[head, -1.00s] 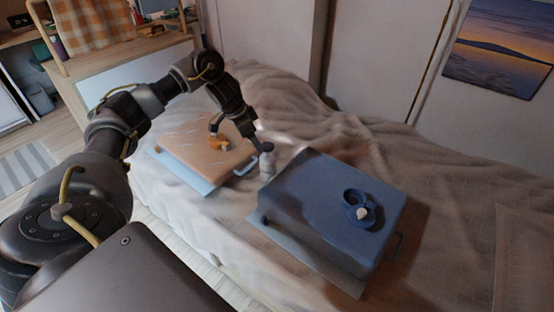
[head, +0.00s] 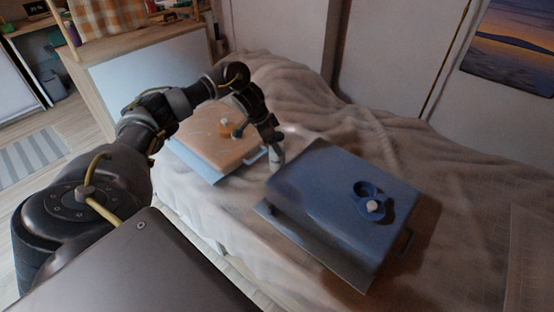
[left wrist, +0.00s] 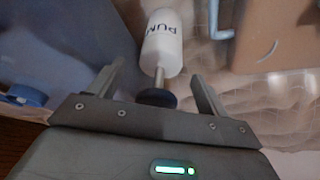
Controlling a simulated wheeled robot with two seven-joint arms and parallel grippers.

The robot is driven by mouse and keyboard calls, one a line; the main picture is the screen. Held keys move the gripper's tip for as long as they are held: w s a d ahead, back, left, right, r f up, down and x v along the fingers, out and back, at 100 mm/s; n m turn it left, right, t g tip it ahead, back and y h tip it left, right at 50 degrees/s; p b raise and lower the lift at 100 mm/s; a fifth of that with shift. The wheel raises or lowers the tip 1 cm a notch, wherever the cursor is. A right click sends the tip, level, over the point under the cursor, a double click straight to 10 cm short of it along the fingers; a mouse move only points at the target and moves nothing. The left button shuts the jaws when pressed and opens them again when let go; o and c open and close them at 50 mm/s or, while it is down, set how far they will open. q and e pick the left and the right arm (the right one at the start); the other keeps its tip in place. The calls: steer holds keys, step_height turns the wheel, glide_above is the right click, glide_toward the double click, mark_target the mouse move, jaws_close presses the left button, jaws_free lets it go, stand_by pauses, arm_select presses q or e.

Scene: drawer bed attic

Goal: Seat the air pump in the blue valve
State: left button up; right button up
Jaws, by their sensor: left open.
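The air pump (head: 277,157) is a white upright cylinder between the two inflatable blocks in the head view. In the left wrist view the pump (left wrist: 162,45) shows printed letters, a thin rod and a dark round knob. My left gripper (left wrist: 157,72) is open, with its fingers on either side of the rod and knob. In the head view my left gripper (head: 262,138) partly hides the pump. My right gripper is not in view.
The blue block (head: 325,180) lies right of the pump on the rumpled bed (head: 465,190). Light trays and handles edge both blocks. A cabinet (head: 140,75) stands behind.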

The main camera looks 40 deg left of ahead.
arm_select(q)
steer(key=shift+x, duration=0.85)
steer(key=shift+w+d+f, duration=0.1)
steer(key=shift+w+f, duration=0.05)
steer(key=shift+f, duration=0.25)
steer(key=c, duration=1.6)
steer(key=shift+o, duration=0.2)
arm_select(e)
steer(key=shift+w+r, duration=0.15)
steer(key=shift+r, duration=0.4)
